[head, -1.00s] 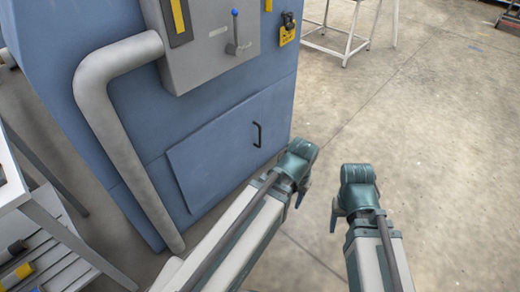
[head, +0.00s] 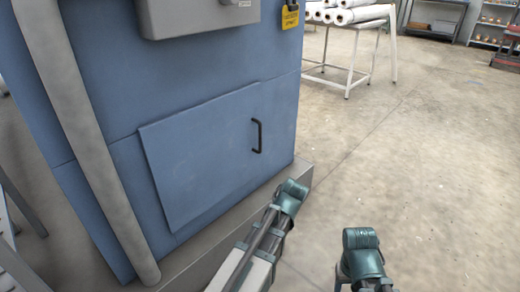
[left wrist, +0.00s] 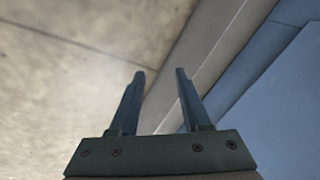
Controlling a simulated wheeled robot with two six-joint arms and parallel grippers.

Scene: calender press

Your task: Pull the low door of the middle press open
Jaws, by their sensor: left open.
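The low door (head: 200,160) is a blue panel on the blue press (head: 285,110), shut, with a black bar handle (head: 259,136) near its right edge. My left arm's teal end stands below and right of the handle in the head view, its jaws hidden there. In the left wrist view my left gripper (left wrist: 160,72) is open and empty, its fingers over the floor and the press's grey plinth. The lighter blue panel at the right there looks like the door (left wrist: 285,95); the handle is not in that view. My right arm's jaws are not visible.
A grey pipe (head: 75,130) runs down the left of the press. The grey plinth (head: 298,172) juts out below the door. A white table (head: 345,50) with white rolls stands behind at the upper right. Concrete floor (head: 430,150) is clear to the right.

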